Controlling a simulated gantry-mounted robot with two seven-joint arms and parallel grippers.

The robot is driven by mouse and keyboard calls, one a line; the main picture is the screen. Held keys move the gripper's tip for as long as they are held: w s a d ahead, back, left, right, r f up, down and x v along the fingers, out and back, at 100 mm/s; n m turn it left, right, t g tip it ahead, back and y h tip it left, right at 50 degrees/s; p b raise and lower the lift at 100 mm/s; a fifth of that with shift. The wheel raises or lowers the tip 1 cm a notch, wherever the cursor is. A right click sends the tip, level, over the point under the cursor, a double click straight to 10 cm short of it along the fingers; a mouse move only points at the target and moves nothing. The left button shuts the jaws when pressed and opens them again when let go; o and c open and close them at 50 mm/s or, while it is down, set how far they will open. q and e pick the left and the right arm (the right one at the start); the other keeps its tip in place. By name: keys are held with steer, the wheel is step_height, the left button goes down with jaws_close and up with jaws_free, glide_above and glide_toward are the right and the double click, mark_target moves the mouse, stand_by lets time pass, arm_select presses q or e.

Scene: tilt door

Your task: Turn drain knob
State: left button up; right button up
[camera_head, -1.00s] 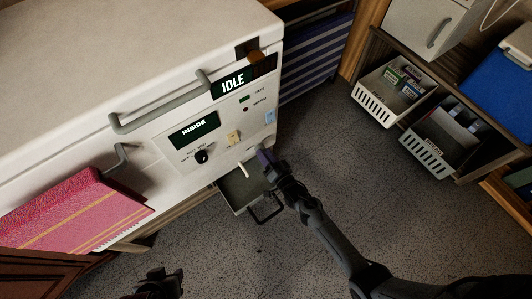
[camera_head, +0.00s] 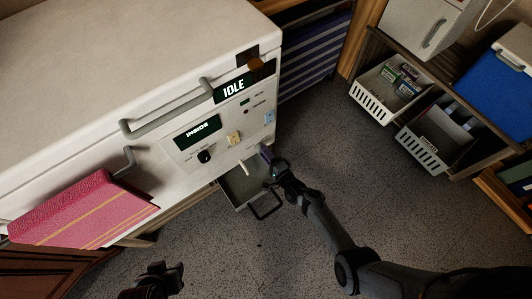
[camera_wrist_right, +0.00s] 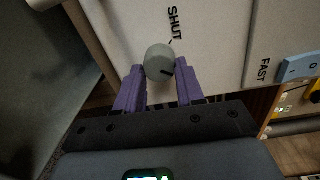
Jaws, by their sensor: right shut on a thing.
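The drain knob (camera_wrist_right: 158,61) is a grey round knob with a dark mark on its rim, on the white front panel. The word SHUT is printed beside it in the right wrist view. My right gripper (camera_wrist_right: 161,76) has its purple fingers on either side of the knob, shut on it. In the head view my right gripper (camera_head: 267,156) is at the lower right of the white machine's front (camera_head: 190,150) and hides the knob. My left gripper (camera_head: 158,279) is dark and empty-looking at the bottom edge, away from the machine; its opening is unclear.
A grey open tray (camera_head: 243,184) with a wire handle sits below the panel, close to my right gripper. White baskets (camera_head: 388,88) stand on a rack at the right.

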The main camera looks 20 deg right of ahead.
steer(key=shift+m, duration=0.8)
steer(key=shift+f, duration=0.15)
steer(key=o, duration=1)
steer(key=shift+w, duration=0.1)
steer(key=shift+o, duration=0.2)
steer(key=p+v, duration=0.5)
steer(key=v, duration=0.6)
